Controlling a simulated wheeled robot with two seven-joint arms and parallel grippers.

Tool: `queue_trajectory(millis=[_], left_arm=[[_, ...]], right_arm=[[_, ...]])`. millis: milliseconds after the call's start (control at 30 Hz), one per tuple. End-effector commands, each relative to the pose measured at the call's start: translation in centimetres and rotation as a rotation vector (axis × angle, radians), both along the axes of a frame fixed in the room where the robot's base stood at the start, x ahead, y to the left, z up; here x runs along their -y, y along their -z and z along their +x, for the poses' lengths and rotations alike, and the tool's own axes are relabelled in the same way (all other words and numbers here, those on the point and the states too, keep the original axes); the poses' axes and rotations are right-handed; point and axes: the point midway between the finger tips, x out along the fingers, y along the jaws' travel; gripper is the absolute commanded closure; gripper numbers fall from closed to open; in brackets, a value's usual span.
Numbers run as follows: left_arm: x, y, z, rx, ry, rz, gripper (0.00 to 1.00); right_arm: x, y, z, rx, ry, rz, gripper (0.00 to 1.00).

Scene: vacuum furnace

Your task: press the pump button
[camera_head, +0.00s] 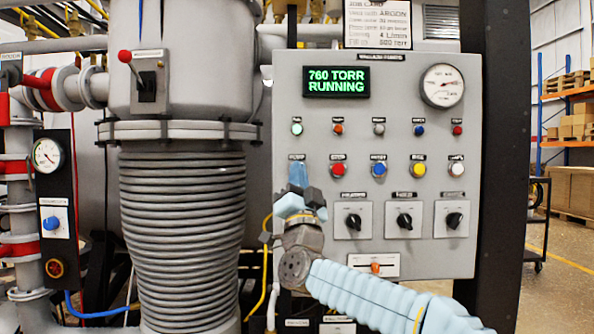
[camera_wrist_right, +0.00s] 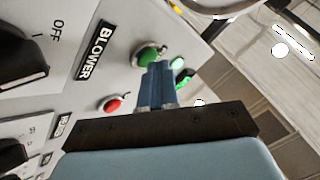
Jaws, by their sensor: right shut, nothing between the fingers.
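The grey control panel (camera_head: 375,259) carries a row of large buttons. My right gripper (camera_head: 298,174) is shut and empty in front of the left end of that row, hiding the spot there. In the right wrist view, a green button (camera_wrist_right: 148,55) sits just beside the shut fingertips (camera_wrist_right: 158,70), partly covered by them. I cannot tell whether they touch it. The display (camera_head: 336,82) reads "760 TORR RUNNING". My left gripper is not in view.
Along the row are red (camera_head: 338,170), blue (camera_head: 379,169), yellow (camera_head: 419,170) and white (camera_head: 456,169) buttons. Small lamps, including a pale green one (camera_head: 296,129), sit above. Black rotary switches (camera_head: 405,221) sit below. A ribbed grey bellows (camera_head: 182,240) stands close left.

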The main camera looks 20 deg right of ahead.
Motion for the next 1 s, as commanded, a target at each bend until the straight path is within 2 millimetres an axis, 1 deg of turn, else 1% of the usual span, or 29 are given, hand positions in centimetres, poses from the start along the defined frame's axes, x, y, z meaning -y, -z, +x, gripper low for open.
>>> queue_trajectory(millis=[333, 667, 1000], left_arm=[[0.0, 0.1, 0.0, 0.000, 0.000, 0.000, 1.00], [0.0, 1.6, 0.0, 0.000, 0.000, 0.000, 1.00], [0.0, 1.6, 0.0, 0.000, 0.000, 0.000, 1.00]], right_arm=[[0.0, 0.1, 0.0, 0.000, 0.000, 0.000, 1.00], [-0.4, 0.2, -1.4, 0.001, 0.000, 0.001, 1.00], [-0.5, 0.1, -1.6, 0.000, -0.001, 0.001, 1.00]])
